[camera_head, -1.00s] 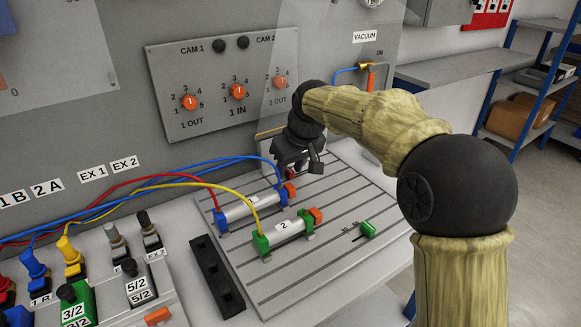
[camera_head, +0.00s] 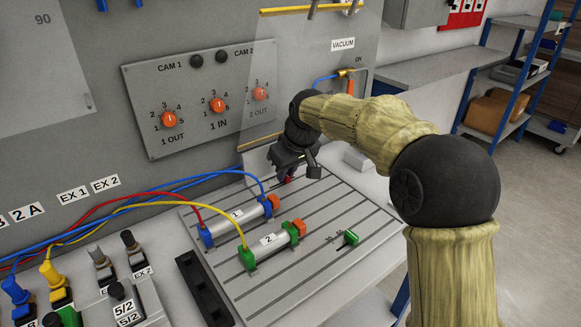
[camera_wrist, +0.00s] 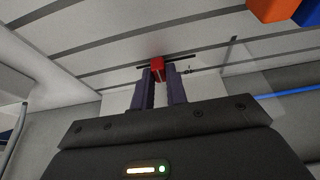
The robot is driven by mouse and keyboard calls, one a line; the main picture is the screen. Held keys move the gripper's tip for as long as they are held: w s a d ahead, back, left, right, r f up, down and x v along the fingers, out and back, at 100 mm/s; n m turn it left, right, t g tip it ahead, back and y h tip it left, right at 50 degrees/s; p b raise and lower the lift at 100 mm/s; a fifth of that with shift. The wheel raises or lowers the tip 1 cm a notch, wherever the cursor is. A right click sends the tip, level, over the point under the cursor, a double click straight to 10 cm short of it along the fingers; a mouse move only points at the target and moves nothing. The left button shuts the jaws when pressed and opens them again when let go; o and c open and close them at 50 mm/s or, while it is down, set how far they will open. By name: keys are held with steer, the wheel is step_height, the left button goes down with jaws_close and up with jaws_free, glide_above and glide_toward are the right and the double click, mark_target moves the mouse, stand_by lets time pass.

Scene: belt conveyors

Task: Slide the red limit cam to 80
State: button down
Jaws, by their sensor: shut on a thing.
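The red limit cam (camera_wrist: 157,66) sits on a dark slot line of the grooved plate in the wrist view. It also shows as a small red spot (camera_head: 289,180) beneath my gripper in the head view. My gripper (camera_wrist: 158,76) is shut on the red cam, one finger on each side. In the head view my gripper (camera_head: 287,176) reaches down to the back part of the grooved plate (camera_head: 325,213). The scale marks beside the red cam are too small to read, so its value cannot be told.
Cylinder 1 (camera_head: 236,219) and cylinder 2 (camera_head: 270,244) lie left of and in front of my gripper. A green cam (camera_head: 351,238) sits on its own scale at the right. A clear panel (camera_head: 318,70) stands behind. Blue, red and yellow hoses cross the left side.

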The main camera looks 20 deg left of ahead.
mark_target(294, 188)
steer(key=shift+w, duration=0.1)
steer(key=c, duration=1.4)
jaws_free()
steer(key=shift+d, duration=0.1)
steer(key=p+v, duration=0.1)
steer(key=v, duration=0.6)
steer(key=shift+r+p, duration=0.2)
steer(key=shift+p, duration=0.1)
